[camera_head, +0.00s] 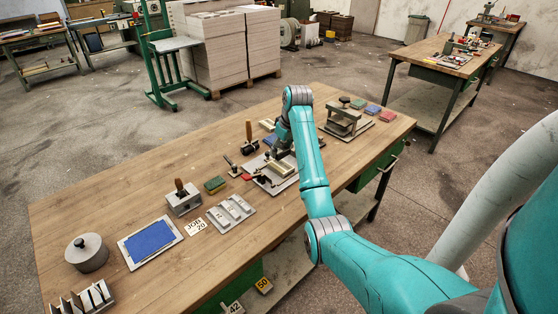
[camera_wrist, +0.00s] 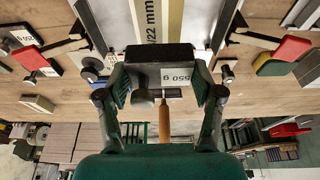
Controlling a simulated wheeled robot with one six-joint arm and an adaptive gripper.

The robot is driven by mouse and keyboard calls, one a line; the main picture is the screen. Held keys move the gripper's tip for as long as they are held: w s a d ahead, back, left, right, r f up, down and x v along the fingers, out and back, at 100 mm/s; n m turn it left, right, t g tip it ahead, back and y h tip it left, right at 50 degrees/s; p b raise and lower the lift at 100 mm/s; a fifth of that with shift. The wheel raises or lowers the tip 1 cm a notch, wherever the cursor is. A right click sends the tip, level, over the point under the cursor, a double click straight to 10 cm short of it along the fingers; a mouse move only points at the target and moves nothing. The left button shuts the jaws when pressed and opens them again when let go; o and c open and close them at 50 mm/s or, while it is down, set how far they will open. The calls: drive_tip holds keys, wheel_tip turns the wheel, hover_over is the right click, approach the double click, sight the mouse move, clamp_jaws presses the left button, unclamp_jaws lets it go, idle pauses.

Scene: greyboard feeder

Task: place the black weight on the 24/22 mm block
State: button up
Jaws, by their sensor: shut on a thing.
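My gripper (camera_wrist: 162,88) is shut on the black weight (camera_wrist: 175,54), a dark block marked 550 g, with one finger on each side. In the wrist view, the pale block (camera_wrist: 150,15) with "/22 mm" showing lies beyond the weight, between grey metal strips. The weight hides the near part of that block; I cannot tell whether the two touch. In the head view, my gripper is at a light metal plate (camera_head: 264,182) in the middle of the bench, and my arm partly covers the spot.
In the wrist view, a red-handled clamp (camera_wrist: 30,58) stands on the left and another (camera_wrist: 290,48) on the right. A wooden handle (camera_wrist: 163,122) stands near the weight. In the head view, a press-like fixture (camera_head: 344,118) stands to the right. The bench's left rear (camera_head: 130,185) is clear.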

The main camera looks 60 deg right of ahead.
sight(282, 165)
drive_tip(key=shift+d+f, duration=0.1)
drive_tip(key=shift+f, duration=2.15)
drive_tip(key=shift+f, duration=0.1)
drive_tip(key=o, duration=1.7)
